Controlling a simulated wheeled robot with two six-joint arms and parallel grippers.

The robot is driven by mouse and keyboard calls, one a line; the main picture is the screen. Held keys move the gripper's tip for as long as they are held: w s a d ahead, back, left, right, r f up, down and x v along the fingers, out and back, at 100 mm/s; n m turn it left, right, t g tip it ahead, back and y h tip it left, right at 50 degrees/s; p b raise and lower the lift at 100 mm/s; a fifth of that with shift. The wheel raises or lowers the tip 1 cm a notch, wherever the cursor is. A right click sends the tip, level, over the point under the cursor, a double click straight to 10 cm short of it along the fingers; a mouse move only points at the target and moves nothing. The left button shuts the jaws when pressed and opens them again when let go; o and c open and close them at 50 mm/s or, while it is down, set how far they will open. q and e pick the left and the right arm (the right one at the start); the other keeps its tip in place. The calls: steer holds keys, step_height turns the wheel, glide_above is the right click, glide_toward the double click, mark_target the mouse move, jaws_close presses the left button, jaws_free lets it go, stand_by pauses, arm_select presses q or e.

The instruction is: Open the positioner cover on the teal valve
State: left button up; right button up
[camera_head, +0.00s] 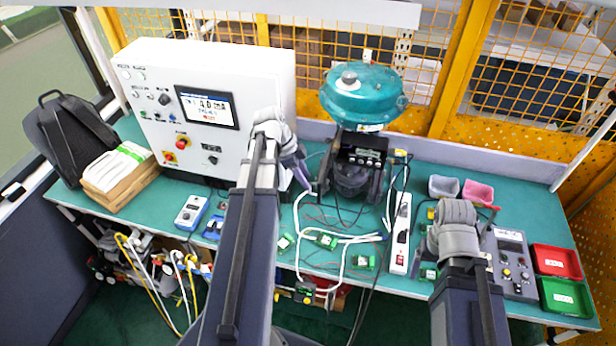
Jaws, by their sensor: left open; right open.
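The teal valve (362,95) stands at the back of the bench, with a round teal actuator on top of a dark body. The black positioner (366,153) is on the front of the valve below the actuator, with small light marks on its face. Whether its cover is shut is too small to tell. My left gripper (300,172) is left of the positioner, in front of the white cabinet, apart from the valve and empty. My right gripper (486,214) is over the bench to the right, low and away from the valve. Its fingers are largely hidden by its wrist.
A white control cabinet (215,75) stands at the back left. A white power strip (401,235) and loose cables lie before the valve. Grey (443,186) and pink (478,192) bins, a grey meter box (512,262), and red (556,262) and green (566,297) trays are at right.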

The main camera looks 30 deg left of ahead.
arm_select(q)
steer(key=p+v, duration=0.2)
steer(key=v, duration=0.2)
steer(key=shift+p, duration=0.35)
steer(key=shift+s, duration=0.1)
